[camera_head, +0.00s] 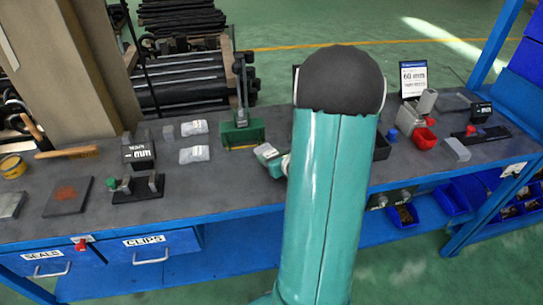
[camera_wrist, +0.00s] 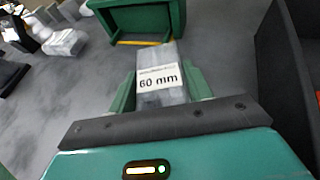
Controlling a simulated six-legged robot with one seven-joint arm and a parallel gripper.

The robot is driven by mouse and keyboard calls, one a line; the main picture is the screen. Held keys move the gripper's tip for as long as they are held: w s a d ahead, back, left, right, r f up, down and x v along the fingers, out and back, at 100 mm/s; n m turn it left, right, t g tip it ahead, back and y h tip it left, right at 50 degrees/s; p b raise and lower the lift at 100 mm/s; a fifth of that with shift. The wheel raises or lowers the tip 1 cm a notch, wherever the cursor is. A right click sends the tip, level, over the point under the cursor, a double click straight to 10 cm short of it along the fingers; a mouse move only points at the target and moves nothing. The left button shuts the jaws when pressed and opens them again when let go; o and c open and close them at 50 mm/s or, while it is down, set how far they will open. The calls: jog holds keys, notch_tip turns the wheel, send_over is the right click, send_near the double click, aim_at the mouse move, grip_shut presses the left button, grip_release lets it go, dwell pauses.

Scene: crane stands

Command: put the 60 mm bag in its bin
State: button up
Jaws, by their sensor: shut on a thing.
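My gripper (camera_wrist: 162,90) is shut on a clear bag labelled "60 mm" (camera_wrist: 160,78), with one green finger on each side. In the head view my gripper (camera_head: 272,160) shows just left of my arm, over the bench, with the bag's pale top (camera_head: 267,151) at its tip. A dark open bin (camera_head: 381,148) is partly hidden behind my arm. A dark wall (camera_wrist: 297,50) stands at the right in the wrist view. I cannot read a size on either. A "60 mm" sign (camera_head: 413,80) stands at the back right.
A green stand (camera_head: 242,131) is just behind my gripper. Two more bags (camera_head: 194,128) (camera_head: 194,154) lie left of it. Bare grey bench top (camera_head: 228,185) lies in front of the stand.

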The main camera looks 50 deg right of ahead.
jog(key=shift+f, duration=0.1)
jog(key=o, duration=1.1)
jog(key=shift+f, duration=0.1)
jog(key=shift+s+r, duration=0.2)
jog(key=shift+r, duration=0.1)
jog(key=v, duration=1.1)
jog(key=shift+s+a+r, duration=0.1)
jog(key=shift+s+r, duration=0.1)
jog(key=shift+s, duration=0.05)
